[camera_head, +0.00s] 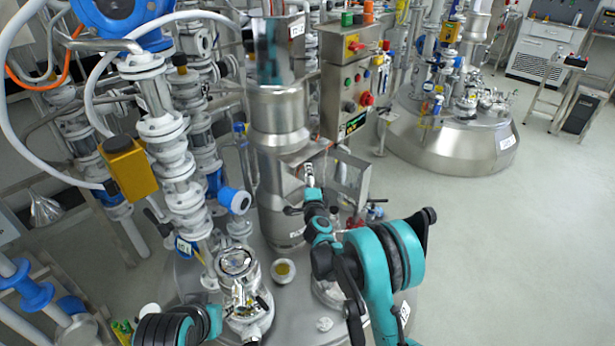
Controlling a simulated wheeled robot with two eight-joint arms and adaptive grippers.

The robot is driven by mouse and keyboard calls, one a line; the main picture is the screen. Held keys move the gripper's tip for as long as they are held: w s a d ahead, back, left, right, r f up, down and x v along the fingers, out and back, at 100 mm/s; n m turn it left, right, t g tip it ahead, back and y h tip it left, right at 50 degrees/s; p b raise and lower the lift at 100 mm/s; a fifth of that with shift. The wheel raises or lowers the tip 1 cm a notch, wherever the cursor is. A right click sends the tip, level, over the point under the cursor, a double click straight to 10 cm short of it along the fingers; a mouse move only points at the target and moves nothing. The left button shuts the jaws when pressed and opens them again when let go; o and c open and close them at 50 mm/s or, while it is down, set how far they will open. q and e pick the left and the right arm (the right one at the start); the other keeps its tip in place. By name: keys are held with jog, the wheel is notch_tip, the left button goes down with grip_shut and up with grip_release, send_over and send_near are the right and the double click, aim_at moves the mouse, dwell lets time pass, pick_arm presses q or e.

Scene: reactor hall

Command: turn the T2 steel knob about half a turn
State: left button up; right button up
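A steel column (276,125) stands at the centre, with a small open-fronted steel housing at mid-height and its door (350,178) swung out to the right. My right arm reaches up from the bottom right, and my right gripper (309,180) is at the housing's opening. Its fingers are too small and hidden to tell their state, and no steel knob shows clearly there.
White flanged piping (165,130) with a yellow box (130,168) fills the left. A control panel (350,90) with coloured buttons stands behind the column. A round sight port (283,270) lies between my arms. A second steel vessel (450,145) is behind right.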

jog(key=w+f, duration=0.1)
jog(key=w, duration=0.1)
jog(key=w+f+m+b, duration=0.1)
jog(key=w+f, duration=0.1)
jog(key=w+f+m+b, duration=0.1)
jog(key=w, duration=0.1)
jog(key=shift+f+g+h, duration=0.25)
jog(key=shift+g+h, duration=0.15)
jog(key=shift+w, duration=0.7)
jog(key=shift+r, duration=0.1)
jog(key=c, duration=1.1)
jog(key=shift+o, duration=0.2)
